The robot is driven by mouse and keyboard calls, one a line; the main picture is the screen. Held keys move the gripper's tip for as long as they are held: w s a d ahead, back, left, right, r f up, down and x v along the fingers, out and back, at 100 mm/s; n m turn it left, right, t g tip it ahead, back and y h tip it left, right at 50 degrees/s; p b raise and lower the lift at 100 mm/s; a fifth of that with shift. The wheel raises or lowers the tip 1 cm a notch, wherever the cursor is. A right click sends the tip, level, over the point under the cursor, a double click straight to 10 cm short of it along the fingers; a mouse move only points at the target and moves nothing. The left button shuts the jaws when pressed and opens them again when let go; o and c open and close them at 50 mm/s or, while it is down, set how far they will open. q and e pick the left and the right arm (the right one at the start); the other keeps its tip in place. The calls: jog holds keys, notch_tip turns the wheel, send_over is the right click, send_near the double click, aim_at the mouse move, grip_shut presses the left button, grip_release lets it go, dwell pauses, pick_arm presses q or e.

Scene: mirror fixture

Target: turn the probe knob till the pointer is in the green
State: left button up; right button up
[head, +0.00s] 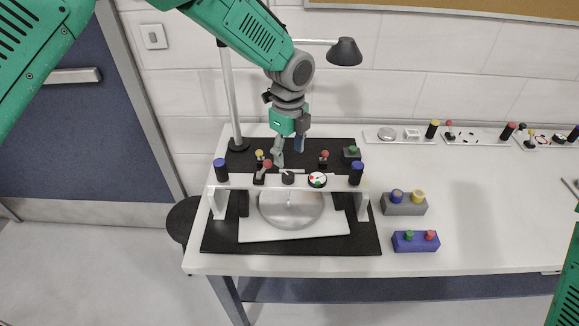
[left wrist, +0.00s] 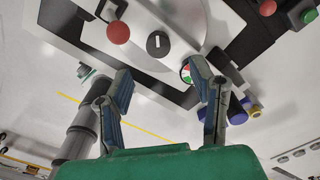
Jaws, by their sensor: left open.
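A black knob with a white line (head: 288,177) sits on the white bridge (head: 235,180) of the fixture. It also shows in the left wrist view (left wrist: 157,44), ahead of the fingers. Right of it is a small round dial (head: 317,180) with a white face and red and green parts; it also shows in the left wrist view (left wrist: 187,72), partly behind a finger. The pointer is too small to read. My left gripper (head: 288,153) is open and empty, above and behind the knob, apart from it. My right gripper is out of view.
A red ball lever (head: 267,164) stands close left of the knob. Blue-topped posts (head: 220,169) stand at the bridge ends. A round mirror (head: 290,208) lies below. A lamp (head: 344,52) stands behind. Button boxes (head: 415,242) are at the right; the table right of them is clear.

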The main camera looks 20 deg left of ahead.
pick_arm(q)
jog(key=shift+r, duration=2.1)
